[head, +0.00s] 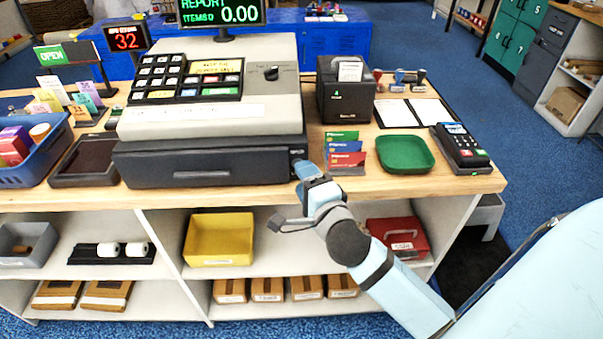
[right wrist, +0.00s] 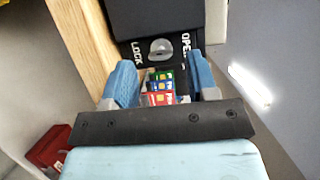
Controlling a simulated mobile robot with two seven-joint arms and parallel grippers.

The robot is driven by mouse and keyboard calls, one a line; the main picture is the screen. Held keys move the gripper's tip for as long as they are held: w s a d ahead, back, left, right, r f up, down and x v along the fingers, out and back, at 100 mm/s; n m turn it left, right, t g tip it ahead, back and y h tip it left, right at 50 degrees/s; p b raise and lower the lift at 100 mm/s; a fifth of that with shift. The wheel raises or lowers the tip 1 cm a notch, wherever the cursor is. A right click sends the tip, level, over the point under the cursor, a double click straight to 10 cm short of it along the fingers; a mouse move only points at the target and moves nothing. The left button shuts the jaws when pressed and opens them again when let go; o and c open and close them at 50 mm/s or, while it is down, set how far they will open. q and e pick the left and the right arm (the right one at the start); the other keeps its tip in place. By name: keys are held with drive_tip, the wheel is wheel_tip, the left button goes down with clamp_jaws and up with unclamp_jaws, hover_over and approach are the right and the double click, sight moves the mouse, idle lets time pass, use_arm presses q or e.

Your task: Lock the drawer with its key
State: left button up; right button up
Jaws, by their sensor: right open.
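The closed dark drawer (head: 215,163) sits under the cash register (head: 225,85) on the wooden counter. At its right end, a black lock plate (right wrist: 135,50) marked LOCK and OPEN fills the top of the right wrist view. A grey key (right wrist: 160,47) shows at the plate's middle, apparently in the lock. My right gripper (head: 306,170) is in front of the drawer's right end. In the right wrist view its blue fingers (right wrist: 163,78) are spread, with the key just beyond and between the tips. In the head view the gripper hides most of the key. My left gripper is out of view.
Gift cards in a rack (head: 343,152) stand just right of the gripper. A green tray (head: 405,153) and a card terminal (head: 461,147) are further right. The shelf below holds a yellow bin (head: 218,238) and a red box (head: 398,237). The space before the drawer's left part is clear.

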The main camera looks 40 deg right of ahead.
drive_tip(key=shift+w+d, duration=0.15)
drive_tip(key=shift+w, duration=0.8)
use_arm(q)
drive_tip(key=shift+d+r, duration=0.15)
use_arm(e)
drive_tip(key=c, duration=0.9)
drive_tip(key=shift+f+m, duration=0.1)
drive_tip(key=shift+m, duration=0.3)
drive_tip(key=shift+f+m+t+h+b, duration=0.1)
drive_tip(key=shift+m+t+h+b, duration=0.35)
drive_tip(key=shift+m, duration=0.75)
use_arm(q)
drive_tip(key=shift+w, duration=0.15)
use_arm(e)
drive_tip(key=shift+m+t, duration=0.35)
drive_tip(key=shift+m, duration=0.15)
